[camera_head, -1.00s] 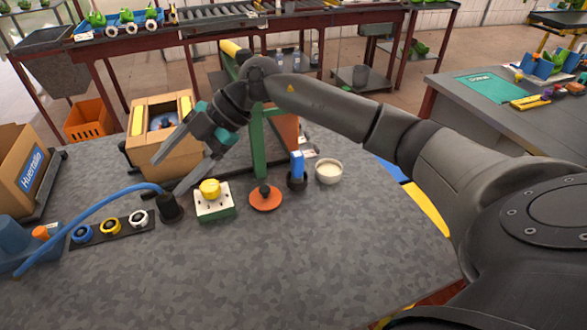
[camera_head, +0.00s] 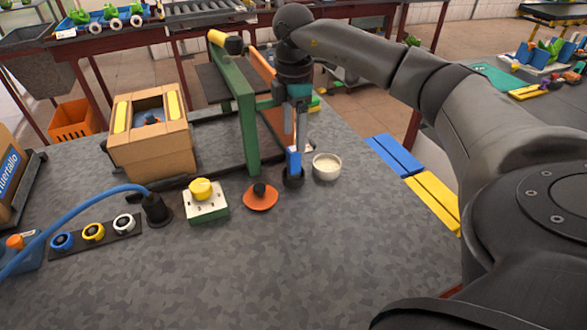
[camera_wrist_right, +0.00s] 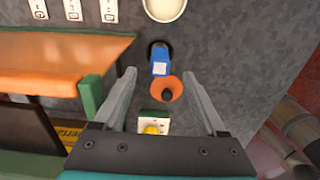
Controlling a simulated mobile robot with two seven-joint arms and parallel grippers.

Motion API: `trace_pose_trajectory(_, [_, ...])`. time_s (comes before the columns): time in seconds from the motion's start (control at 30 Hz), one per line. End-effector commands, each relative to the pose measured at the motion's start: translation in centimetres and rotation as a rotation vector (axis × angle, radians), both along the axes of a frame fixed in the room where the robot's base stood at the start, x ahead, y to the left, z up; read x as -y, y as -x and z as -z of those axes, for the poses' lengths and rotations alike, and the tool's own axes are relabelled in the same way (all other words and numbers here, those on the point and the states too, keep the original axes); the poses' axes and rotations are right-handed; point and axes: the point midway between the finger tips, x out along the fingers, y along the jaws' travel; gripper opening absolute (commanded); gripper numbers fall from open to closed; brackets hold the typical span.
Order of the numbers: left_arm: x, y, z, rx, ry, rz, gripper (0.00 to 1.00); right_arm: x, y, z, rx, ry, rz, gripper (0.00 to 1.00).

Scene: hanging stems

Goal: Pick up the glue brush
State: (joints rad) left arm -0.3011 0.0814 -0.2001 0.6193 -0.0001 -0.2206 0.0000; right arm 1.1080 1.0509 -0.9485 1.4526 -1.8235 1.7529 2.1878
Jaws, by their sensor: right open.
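The glue brush appears to be the upright piece with a blue handle (camera_head: 294,160), standing in a small round black holder (camera_head: 293,181) beside a white bowl. In the right wrist view the blue handle (camera_wrist_right: 159,67) shows between the two fingertips, slightly ahead of them. My right gripper (camera_head: 294,143) points down at the brush, its fingers apart and empty. In the head view the blue handle overlaps the fingers, so the exact gap is hard to tell. My left gripper is not in view.
A white bowl (camera_head: 326,167) with pale contents stands right of the brush. An orange disc (camera_head: 260,197) with a black knob and a yellow-knobbed white-green box (camera_head: 206,204) lie to the left. A green post (camera_head: 248,120) stands close behind. The table front is clear.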

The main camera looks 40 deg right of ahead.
Motion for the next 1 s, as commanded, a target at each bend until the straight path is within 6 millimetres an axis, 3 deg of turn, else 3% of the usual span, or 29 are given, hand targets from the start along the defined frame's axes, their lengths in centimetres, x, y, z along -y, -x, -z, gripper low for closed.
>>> trace_pose_trajectory(0.1, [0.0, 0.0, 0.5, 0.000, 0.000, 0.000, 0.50, 0.0, 0.1, 2.3, -0.003, -0.001, 0.000, 0.74])
trace_pose_trajectory(0.37, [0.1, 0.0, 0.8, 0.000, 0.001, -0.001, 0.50, 0.0, 0.0, 4.2, -0.001, -0.001, -0.001, 0.74])
trace_pose_trajectory(0.63, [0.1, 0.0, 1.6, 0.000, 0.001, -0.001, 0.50, 0.0, 0.0, 8.0, -0.001, -0.001, -0.001, 0.74])
trace_pose_trajectory(0.97, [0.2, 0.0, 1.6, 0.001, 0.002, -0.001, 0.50, -0.1, 0.0, 8.6, 0.002, -0.002, -0.002, 0.74])
trace_pose_trajectory(1.0, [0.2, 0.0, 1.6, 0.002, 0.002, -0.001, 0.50, -0.1, 0.0, 8.6, 0.002, -0.002, -0.002, 0.69])
